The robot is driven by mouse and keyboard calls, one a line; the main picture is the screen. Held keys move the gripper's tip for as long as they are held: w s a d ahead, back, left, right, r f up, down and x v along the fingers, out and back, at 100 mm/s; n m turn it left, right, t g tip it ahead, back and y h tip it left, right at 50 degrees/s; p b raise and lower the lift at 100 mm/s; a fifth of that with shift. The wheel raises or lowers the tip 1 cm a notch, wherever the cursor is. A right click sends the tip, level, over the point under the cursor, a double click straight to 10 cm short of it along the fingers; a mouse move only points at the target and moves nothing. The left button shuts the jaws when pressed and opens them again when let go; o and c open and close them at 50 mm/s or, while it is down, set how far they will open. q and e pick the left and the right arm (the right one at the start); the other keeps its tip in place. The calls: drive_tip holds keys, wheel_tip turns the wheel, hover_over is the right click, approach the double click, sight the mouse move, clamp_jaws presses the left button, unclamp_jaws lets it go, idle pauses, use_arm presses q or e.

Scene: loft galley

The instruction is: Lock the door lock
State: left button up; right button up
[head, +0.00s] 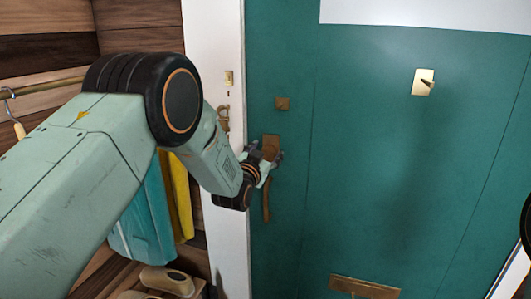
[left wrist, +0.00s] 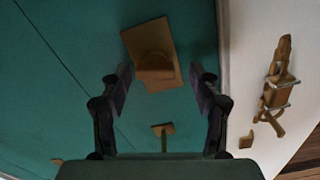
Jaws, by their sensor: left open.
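The teal door (head: 380,170) is shut against its white frame. A small square brass fitting (head: 282,103) sits near its left edge; the left wrist view shows it with a T-shaped turn piece (left wrist: 163,130). Below it is a larger brass plate (head: 271,141) with a long bar handle (head: 266,205) hanging down. My left gripper (head: 270,168) is open in front of this larger plate and partly covers it. In the left wrist view the plate (left wrist: 135,40) lies beyond and between the open fingers (left wrist: 165,90), apart from them. My right gripper is not in view.
A brass latch (head: 223,120) is on the white frame (head: 215,40). A brass plate with a small lever (head: 423,82) is higher on the door, and a mail slot (head: 365,288) is low. Yellow and blue garments and shoes (head: 168,281) are at left.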

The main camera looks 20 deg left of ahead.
use_arm(q)
drive_tip(key=shift+w+d, duration=0.1)
drive_tip(key=shift+d, duration=0.25)
drive_tip(key=shift+w+d, duration=0.1)
drive_tip(key=shift+c, duration=0.9)
drive_tip(key=shift+a, duration=0.3)
drive_tip(key=c, duration=0.4)
drive_tip(key=shift+d, duration=0.15)
drive_tip(key=c, duration=0.6)
drive_tip(key=shift+n, duration=0.3)
drive_tip(key=shift+r+n+b, duration=0.1)
drive_tip(key=shift+n+b, duration=0.45)
drive_tip(key=shift+n, duration=0.85)
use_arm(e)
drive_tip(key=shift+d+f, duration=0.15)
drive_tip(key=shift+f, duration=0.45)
use_arm(q)
drive_tip(key=o, duration=1.2)
drive_tip(key=shift+s, duration=0.2)
